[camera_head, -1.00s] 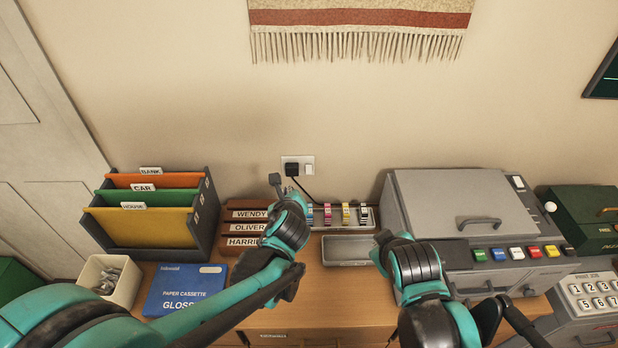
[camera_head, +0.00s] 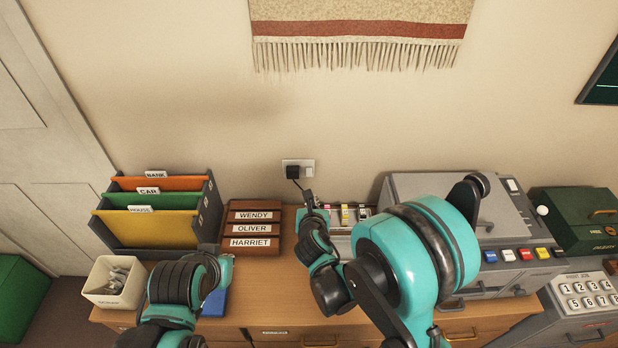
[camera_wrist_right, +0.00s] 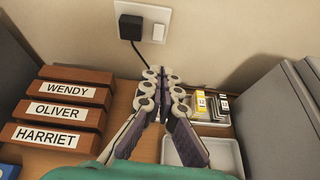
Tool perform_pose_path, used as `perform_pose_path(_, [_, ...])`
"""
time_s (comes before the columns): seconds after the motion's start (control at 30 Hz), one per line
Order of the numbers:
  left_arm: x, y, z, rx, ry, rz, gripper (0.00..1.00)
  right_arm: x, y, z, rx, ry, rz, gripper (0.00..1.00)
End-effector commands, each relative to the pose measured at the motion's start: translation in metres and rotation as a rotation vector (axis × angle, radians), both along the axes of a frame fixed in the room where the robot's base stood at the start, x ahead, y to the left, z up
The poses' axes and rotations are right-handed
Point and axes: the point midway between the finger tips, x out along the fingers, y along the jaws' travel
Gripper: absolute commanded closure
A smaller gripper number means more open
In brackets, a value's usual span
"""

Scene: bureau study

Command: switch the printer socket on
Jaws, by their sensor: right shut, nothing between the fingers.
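A white wall socket plate (camera_head: 300,162) is on the wall above the desk. A black plug (camera_head: 292,172) with a cable fills its left side and a white rocker switch (camera_head: 309,171) is on its right. The switch also shows in the right wrist view (camera_wrist_right: 159,33); I cannot tell its position. My right gripper (camera_wrist_right: 168,78) is shut and empty, just below the socket, apart from it in that view. In the head view the right gripper (camera_head: 307,200) is partly hidden by its wrist. My left gripper (camera_head: 222,266) is low over the desk; its fingers are unclear.
Wooden name blocks (camera_head: 251,229) stand left of the right gripper, beside a file holder (camera_head: 207,212). Ink cartridges (camera_wrist_right: 207,104) and a shallow metal tray (camera_wrist_right: 222,153) are to its right. A grey printer (camera_head: 400,190) stands further right. The wall around the socket is clear.

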Motion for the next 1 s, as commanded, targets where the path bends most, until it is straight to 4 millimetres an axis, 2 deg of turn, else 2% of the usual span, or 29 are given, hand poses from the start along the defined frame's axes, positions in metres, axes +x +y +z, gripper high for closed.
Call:
perform_pose_path(0.13, [-0.006, 0.000, 0.000, -0.046, 0.007, 0.051, 1.00, 0.001, 0.006, -0.003, -0.059, -0.012, 0.036, 1.00])
perform_pose_path(0.57, [-0.006, 0.000, -0.002, -0.047, 0.007, 0.052, 1.00, 0.007, 0.006, -0.007, -0.061, -0.011, 0.036, 1.00])
perform_pose_path(0.77, [-0.006, 0.000, -0.010, -0.047, 0.007, 0.051, 1.00, 0.036, 0.006, -0.021, -0.060, -0.012, 0.035, 1.00])
perform_pose_path(1.0, [-0.006, 0.000, -0.021, -0.046, 0.007, 0.051, 1.00, 0.084, 0.006, -0.043, -0.059, -0.012, 0.035, 1.00])
